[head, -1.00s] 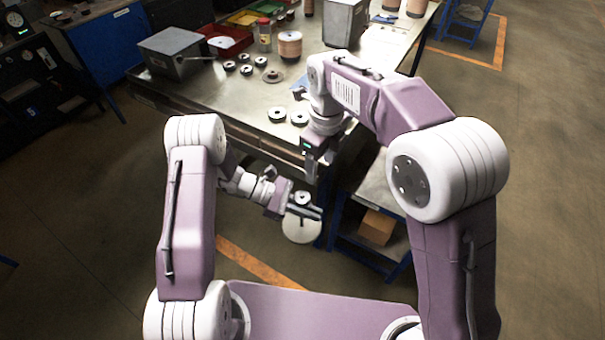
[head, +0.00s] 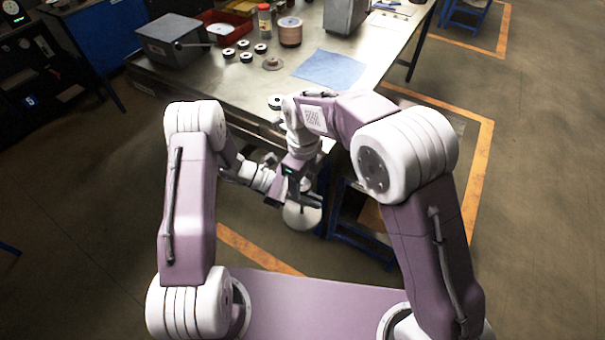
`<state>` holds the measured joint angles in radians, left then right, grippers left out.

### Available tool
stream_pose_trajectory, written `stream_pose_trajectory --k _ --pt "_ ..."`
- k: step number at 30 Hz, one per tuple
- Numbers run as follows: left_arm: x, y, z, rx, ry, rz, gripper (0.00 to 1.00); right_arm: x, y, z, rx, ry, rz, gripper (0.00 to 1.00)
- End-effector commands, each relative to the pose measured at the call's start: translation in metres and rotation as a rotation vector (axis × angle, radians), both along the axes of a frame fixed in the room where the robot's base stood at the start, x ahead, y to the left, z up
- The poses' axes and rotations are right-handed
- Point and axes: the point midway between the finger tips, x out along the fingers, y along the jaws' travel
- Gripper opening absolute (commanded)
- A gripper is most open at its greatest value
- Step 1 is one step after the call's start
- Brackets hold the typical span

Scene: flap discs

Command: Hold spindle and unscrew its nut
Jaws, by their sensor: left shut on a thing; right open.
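My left gripper (head: 312,202) is shut on the spindle, off the table's front edge. A pale round disc (head: 302,219) shows just below its jaws and seems to belong to the spindle. My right gripper (head: 296,196) is open and points down right over the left gripper, close above the spindle. The nut and most of the spindle are hidden behind the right gripper, so I cannot tell whether the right jaws touch the nut.
The metal workbench (head: 225,88) holds several small dark discs, a copper-coloured spool (head: 290,33), a grey box (head: 173,40), a red tray (head: 222,28) and a blue cloth (head: 329,69). A low blue-framed shelf (head: 362,238) stands below, behind the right arm.

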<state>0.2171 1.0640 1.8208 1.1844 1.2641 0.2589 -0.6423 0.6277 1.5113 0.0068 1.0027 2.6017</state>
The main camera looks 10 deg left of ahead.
Motion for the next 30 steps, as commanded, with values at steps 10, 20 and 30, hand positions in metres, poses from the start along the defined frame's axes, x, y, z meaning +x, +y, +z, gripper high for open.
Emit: stream_pose_trajectory --k 10,20,30 --pt "0.0004 -0.0003 0.002 -0.004 -0.002 -0.001 0.0 0.0001 -0.0001 0.0005 0.0 0.0 0.0 0.16" --pt "-0.0001 -0.0003 0.002 -0.004 -0.001 -0.002 0.0 0.0009 -0.0006 0.0011 0.001 -0.003 0.329 0.0" --pt "-0.0007 -0.0002 0.0019 -0.004 -0.001 -0.003 0.0 0.0022 -0.001 0.0019 0.002 -0.008 1.111 0.0"
